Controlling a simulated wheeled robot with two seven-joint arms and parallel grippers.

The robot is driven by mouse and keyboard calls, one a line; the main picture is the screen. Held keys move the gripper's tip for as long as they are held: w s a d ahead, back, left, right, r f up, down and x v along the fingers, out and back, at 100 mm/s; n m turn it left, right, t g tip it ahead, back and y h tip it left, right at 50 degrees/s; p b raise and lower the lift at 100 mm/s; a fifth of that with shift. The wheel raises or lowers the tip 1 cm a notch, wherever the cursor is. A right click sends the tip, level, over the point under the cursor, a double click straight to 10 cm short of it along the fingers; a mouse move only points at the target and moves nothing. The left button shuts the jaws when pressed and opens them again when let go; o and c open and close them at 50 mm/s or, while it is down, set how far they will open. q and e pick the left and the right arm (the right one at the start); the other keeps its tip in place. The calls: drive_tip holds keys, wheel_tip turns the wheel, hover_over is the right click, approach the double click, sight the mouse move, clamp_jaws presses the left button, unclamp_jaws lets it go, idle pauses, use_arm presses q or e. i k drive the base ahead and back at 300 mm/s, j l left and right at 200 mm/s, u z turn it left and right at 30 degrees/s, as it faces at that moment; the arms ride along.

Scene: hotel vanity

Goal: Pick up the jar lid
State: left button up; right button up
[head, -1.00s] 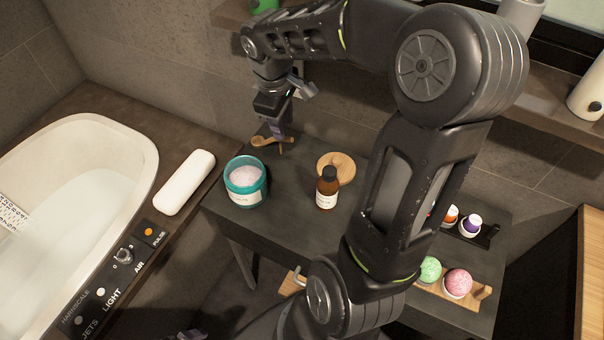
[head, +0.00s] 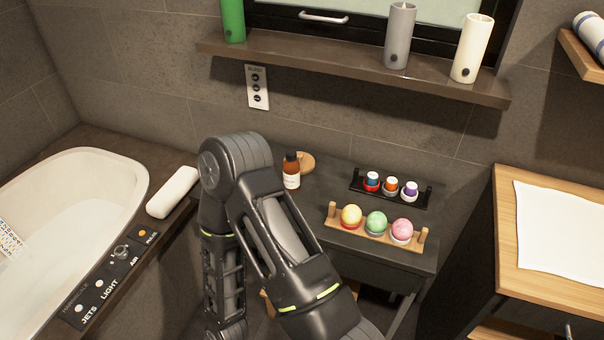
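The round light-wood lid (head: 306,162) lies flat on the dark vanity table, partly hidden behind a brown bottle with a white label (head: 291,172). One of my arms crosses the middle of the head view and folds downward at the left of the table. Its gripper is out of view past the bottom edge, and my other gripper is not in view either. The teal jar and the small wooden scoop are not visible; my arm covers that part of the table.
A wooden rack (head: 377,236) with three bath bombs and a black rack (head: 385,196) with three small bottles stand on the table's right. A bathtub (head: 75,215) is at left. A wall shelf (head: 350,72) with candles runs above. A wood-topped counter (head: 507,235) is at right.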

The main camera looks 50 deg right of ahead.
sight(307, 161)
drive_tip(key=z, duration=2.45)
drive_tip(key=i+j, duration=0.15)
drive_tip(key=j, duration=0.2)
drive_tip(key=i+j, duration=0.15)
drive_tip(key=j, duration=0.25)
drive_tip(key=i+j, duration=0.15)
drive_tip(key=j, duration=0.2)
drive_tip(key=i+j, duration=0.15)
drive_tip(key=j, duration=0.2)
drive_tip(key=k+l+z, duration=0.2)
drive_tip(key=z, duration=0.2)
drive_tip(key=k+l+z, duration=0.55)
drive_tip(key=l+z, duration=0.15)
drive_tip(key=z, duration=0.15)
